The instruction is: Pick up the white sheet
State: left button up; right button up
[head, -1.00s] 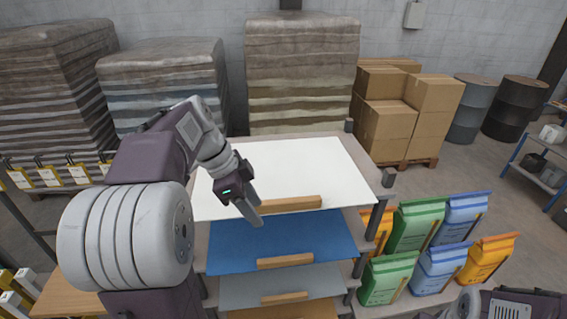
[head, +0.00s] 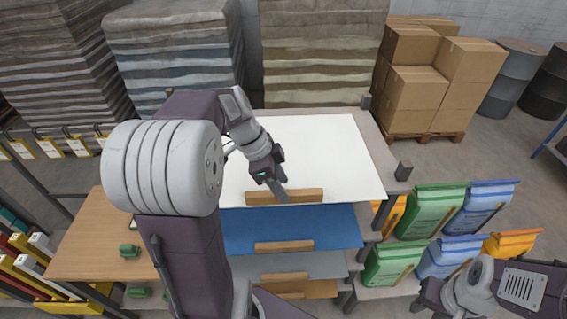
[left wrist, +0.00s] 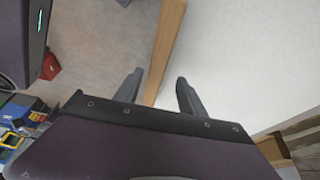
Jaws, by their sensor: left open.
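The white sheet (head: 335,150) lies flat on the top shelf of a rack in the middle of the head view. A wooden bar (head: 305,195) runs along its front edge. My left gripper (head: 282,196) is over the bar, near its middle. In the left wrist view my left gripper (left wrist: 160,84) is open, with its two fingers apart and the wooden bar (left wrist: 166,45) lined up between them. The white sheet (left wrist: 240,60) fills the right of that view. Whether the fingers touch the bar cannot be told. My right gripper is not visible.
Below are a blue sheet (head: 290,229) and a grey sheet (head: 285,264), each with a wooden bar. Colored bags (head: 430,210) stand at the right. A wooden table (head: 95,250) is at the left. Stacked sacks (head: 322,60) and cardboard boxes (head: 412,100) stand behind.

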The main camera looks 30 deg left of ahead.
pick_arm(q)
jog(key=shift+s+x, duration=0.2)
jog(key=shift+x, duration=0.95)
jog(key=shift+s+d+f, duration=0.1)
jog(key=shift+s+f, duration=0.05)
jog(key=shift+s, duration=0.25)
jog(key=shift+w, duration=0.3)
grip_shut()
